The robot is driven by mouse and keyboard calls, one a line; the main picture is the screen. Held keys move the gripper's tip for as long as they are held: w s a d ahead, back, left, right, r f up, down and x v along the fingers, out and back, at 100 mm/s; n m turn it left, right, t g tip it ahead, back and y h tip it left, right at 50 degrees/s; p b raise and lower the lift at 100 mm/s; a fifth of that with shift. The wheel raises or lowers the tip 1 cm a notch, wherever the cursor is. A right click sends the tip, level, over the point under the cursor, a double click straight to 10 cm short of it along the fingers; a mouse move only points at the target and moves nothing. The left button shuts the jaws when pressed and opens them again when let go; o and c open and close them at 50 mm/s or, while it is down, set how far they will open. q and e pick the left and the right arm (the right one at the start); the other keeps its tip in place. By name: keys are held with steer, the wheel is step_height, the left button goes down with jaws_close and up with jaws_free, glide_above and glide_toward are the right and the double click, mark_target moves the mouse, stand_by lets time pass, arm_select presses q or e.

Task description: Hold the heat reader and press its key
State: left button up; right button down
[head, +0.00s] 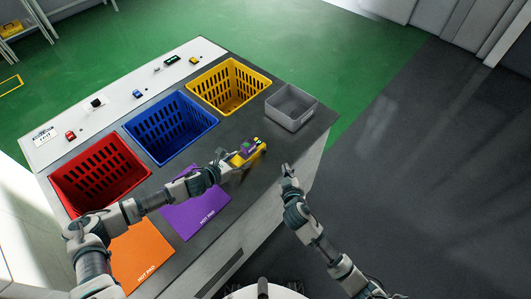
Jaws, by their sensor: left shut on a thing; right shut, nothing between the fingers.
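The heat reader (243,158) is a small yellow device with purple and dark green parts on top. It is at the end of my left gripper (229,162), which is shut on it over the dark worktop, right of the purple hot pad. I cannot tell whether the reader touches the worktop. Its key is too small to make out for sure. My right gripper (287,169) is shut and empty. It is to the right of the reader and a little nearer to me, near the worktop's right edge, with a clear gap between them.
Red (100,176), blue (171,128) and yellow (229,86) baskets line the worktop. A grey bin (291,106) stands beyond the reader. An orange pad (139,262) and a purple pad (194,212) lie nearer me. A white control panel (121,98) runs behind the baskets.

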mark_target(272, 163)
arm_select(q)
steer(key=shift+a+f, duration=0.1)
steer(key=shift+f, duration=0.15)
arm_select(e)
steer(key=shift+w+a, duration=2.4)
steer(key=shift+a, duration=0.15)
steer(key=shift+w+a, duration=0.1)
steer(key=shift+w+a+r, duration=0.1)
steer(key=shift+w+a, duration=0.1)
steer(key=shift+w+a, duration=0.35)
steer(key=shift+a, duration=0.05)
steer(key=shift+s+d, duration=0.1)
stand_by(0.4)
steer(key=shift+s+d, duration=0.55)
steer(key=shift+d, duration=0.05)
steer(key=shift+s+d, duration=1.75)
steer(key=shift+d, duration=0.1)
